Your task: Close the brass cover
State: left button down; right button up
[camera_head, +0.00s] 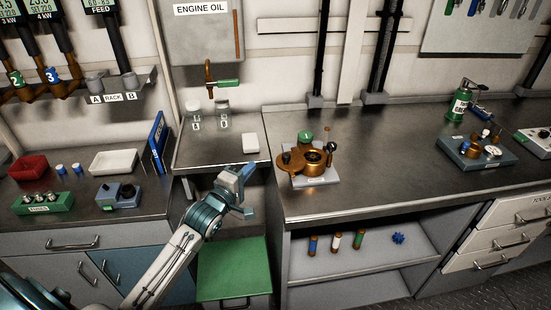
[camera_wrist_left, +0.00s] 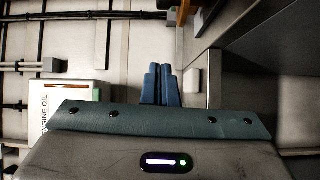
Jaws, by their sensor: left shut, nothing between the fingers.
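The brass cover (camera_head: 291,161) is a flat brass disc with a dark knob. It sits swung out to the left of a round brass housing (camera_head: 312,163), whose dark top is exposed. Both are on a light base plate (camera_head: 314,180) near the front left of the right-hand worktop. My left gripper (camera_head: 246,192) is left of and in front of this unit, apart from it, near the worktop's left end. Its blue fingers are together and empty in the left wrist view (camera_wrist_left: 161,82), where the brass unit does not clearly show. My right gripper is not in view.
The worktop edge (camera_head: 370,209) is right of my gripper. A white block (camera_head: 250,143) and glass jars stand on the lower shelf behind it. An engine oil tank (camera_head: 203,30) hangs above. A green-topped box (camera_head: 233,270) is below.

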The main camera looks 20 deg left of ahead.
pick_arm(q)
jog(key=w+d+p, duration=0.2)
jog(key=w+d, duration=0.2)
jog(key=w, duration=0.4)
jog(key=shift+w+d, duration=0.15)
jog(key=shift+d, duration=0.1)
dwell(0.4)
